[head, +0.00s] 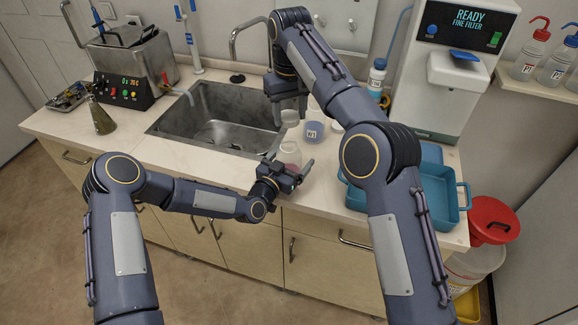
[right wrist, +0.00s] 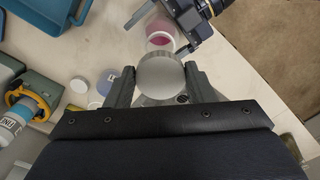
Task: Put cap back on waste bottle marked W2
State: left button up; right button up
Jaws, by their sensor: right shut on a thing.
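My right gripper (head: 287,104) is shut on a pale round cap (head: 290,118), held in the air beside the sink's right edge. In the right wrist view the cap (right wrist: 160,76) is a grey disc between the fingertips. A clear bottle with pink contents (head: 290,156) stands on the counter just below the cap in the head view. The bottle (right wrist: 160,39) looks open from above, and the cap is apart from it. Its label is not visible. My left gripper (head: 289,170) has its fingers on either side of this bottle; whether they grip it is unclear.
A bottle marked W1 with blue contents (head: 312,132) stands just right of the pink one. A white disc (right wrist: 79,85) lies near it. The sink (head: 180,118) is on the left, a teal tray (head: 438,196) on the right. The counter's front edge is close.

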pick_arm(q)
jog(key=shift+w, duration=0.15)
jog(key=shift+c, duration=0.2)
jog(key=c, duration=1.4)
jog(key=shift+c, duration=0.2)
pick_arm(e)
send_over(290, 143)
jog(key=shift+f, duration=2.45)
jog(key=shift+f, duration=0.15)
jog(key=shift+f, duration=0.75)
jog(key=shift+f, duration=0.6)
